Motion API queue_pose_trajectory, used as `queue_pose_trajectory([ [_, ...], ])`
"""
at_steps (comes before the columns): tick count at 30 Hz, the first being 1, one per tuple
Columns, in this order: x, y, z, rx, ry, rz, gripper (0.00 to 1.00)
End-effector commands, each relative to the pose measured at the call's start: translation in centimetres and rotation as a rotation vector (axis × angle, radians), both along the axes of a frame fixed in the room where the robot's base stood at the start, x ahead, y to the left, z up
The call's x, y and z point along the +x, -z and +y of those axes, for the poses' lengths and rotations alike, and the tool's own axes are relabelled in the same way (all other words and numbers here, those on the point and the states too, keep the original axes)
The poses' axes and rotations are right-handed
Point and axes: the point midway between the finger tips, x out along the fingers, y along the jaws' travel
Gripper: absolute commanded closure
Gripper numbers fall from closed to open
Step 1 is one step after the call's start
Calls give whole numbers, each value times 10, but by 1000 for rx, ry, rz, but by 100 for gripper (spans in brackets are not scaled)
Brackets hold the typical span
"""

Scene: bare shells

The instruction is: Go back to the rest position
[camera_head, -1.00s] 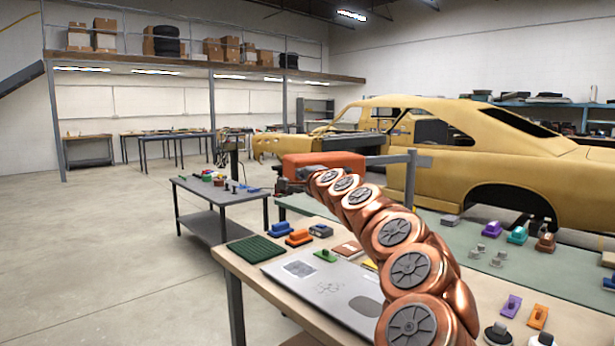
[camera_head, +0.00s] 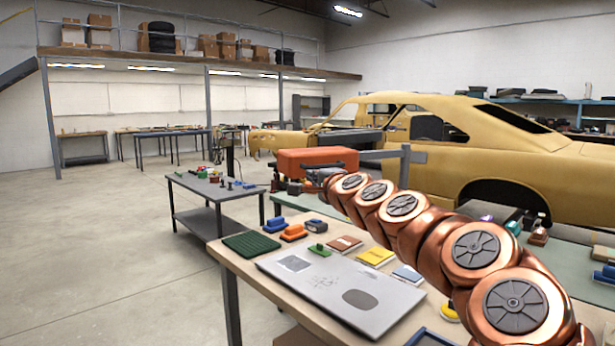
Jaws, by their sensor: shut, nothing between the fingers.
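My copper-coloured arm reaches from the lower right toward the middle of the view. My gripper (camera_head: 308,178) is the small grey and dark end piece at its far tip, in the air in front of an orange box-like body (camera_head: 316,160). It looks shut and empty. Its fingers are small and hard to make out. Whether the gripper touches anything behind it cannot be told.
Below the arm, a wooden-topped table (camera_head: 232,254) holds a silver laptop-like panel (camera_head: 340,290), a green ribbed mat (camera_head: 251,244) and small coloured blocks. A grey workbench (camera_head: 200,183) stands left. A yellow car shell (camera_head: 505,170) stands behind. Open floor (camera_head: 100,260) lies left.

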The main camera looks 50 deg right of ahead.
Motion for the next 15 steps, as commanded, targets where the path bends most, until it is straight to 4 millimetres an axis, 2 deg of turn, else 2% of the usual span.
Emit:
queue_pose_trajectory([
  [6, -13, 1, 8, 0, -3, 1, 100],
  [15, -16, 1, 9, 1, -2, 0, 100],
])
